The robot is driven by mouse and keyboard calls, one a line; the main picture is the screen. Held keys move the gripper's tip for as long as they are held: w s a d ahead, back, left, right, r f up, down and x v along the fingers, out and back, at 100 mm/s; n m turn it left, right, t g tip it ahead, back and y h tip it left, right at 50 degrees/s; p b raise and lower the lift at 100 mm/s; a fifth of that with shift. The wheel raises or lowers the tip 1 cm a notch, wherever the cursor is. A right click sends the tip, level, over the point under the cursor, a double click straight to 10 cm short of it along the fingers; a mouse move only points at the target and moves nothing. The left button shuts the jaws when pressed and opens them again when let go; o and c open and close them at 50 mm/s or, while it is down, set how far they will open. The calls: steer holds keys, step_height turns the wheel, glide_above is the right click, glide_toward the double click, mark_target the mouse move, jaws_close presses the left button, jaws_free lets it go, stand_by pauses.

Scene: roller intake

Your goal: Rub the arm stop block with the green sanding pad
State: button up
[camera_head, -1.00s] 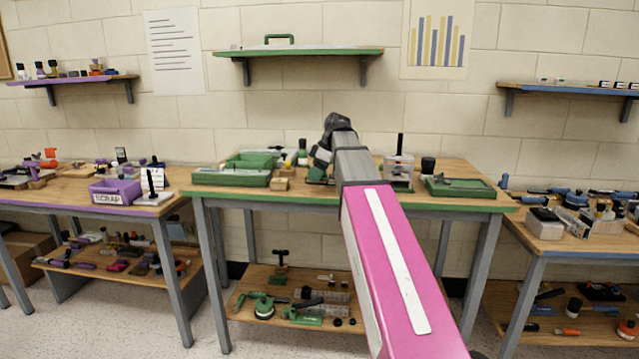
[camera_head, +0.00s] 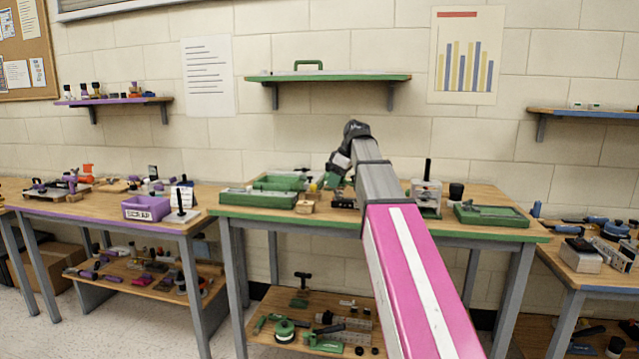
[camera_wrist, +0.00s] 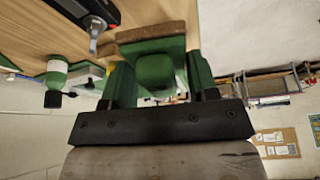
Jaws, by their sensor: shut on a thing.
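My gripper (camera_wrist: 160,88) is shut on the green sanding pad (camera_wrist: 154,70), a green block with a rounded knob and a brown face, which points up in the wrist view. In the head view my gripper (camera_head: 333,178) is partly hidden by my arm, above the middle of the green-edged table, with a little green of the pad showing. A small dark item sits on the table just below it. I cannot tell for sure which thing is the arm stop block. A small wooden block (camera_head: 305,206) lies left of my gripper.
Green trays (camera_head: 258,200) stand left on the table (camera_head: 400,226), and another green tray (camera_head: 491,216) lies right. A grey fixture with a black post (camera_head: 427,195) and a dark jar (camera_head: 456,192) stand right of my arm. A green bottle (camera_wrist: 56,76) shows in the wrist view.

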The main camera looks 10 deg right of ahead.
steer(key=w+d+m, duration=0.1)
steer(key=d, duration=0.3)
steer(key=w+d+f, duration=0.1)
steer(key=w+d, duration=0.1)
steer(key=d, duration=0.3)
steer(key=w+d+m+t, duration=0.1)
steer(key=w+d, duration=0.1)
steer(key=d, duration=0.3)
steer(key=shift+w+f+m+h, duration=0.1)
steer(key=shift+f+m+h, duration=0.15)
steer(key=shift+m+h, duration=0.05)
steer(key=shift+f, duration=2.5)
steer(key=shift+s+d+f, duration=0.15)
steer(key=shift+s+d, duration=0.05)
steer(key=shift+d, duration=0.1)
steer(key=shift+s+d, duration=0.6)
steer(key=shift+d, duration=0.05)
steer(key=w+a, duration=0.2)
steer(key=a, duration=0.1)
steer(key=shift+w, duration=0.35)
steer(key=shift+s+d, duration=0.55)
steer(key=shift+d, duration=0.05)
steer(key=shift+f, duration=0.35)
steer(key=shift+a, duration=0.1)
